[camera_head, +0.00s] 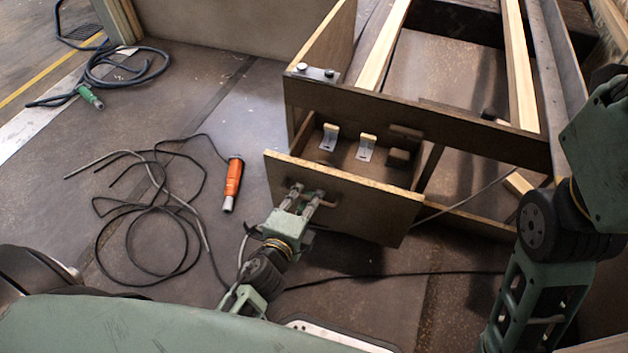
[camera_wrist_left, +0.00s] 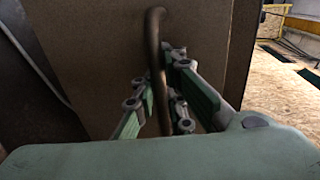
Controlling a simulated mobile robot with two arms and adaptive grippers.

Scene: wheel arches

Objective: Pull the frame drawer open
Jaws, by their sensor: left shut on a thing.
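The frame drawer (camera_head: 345,205) is a brown wooden box in the near end of a wooden frame (camera_head: 420,115). It stands partly pulled out, and its inside shows behind the front panel. My left gripper (camera_head: 303,199) is at the left part of the drawer front, shut on the drawer's bent metal handle (camera_head: 327,201). In the left wrist view the handle (camera_wrist_left: 156,60) runs upright between the fingers (camera_wrist_left: 165,95), close to the panel. My right arm shows at the right edge, but its gripper is not in view.
Two small brackets (camera_head: 329,138) (camera_head: 366,148) and a dark block (camera_head: 398,159) are in the drawer. An orange-handled tool (camera_head: 233,178) and a black cable (camera_head: 160,215) lie on the floor to the left. A green-ended hose (camera_head: 90,97) lies farther back.

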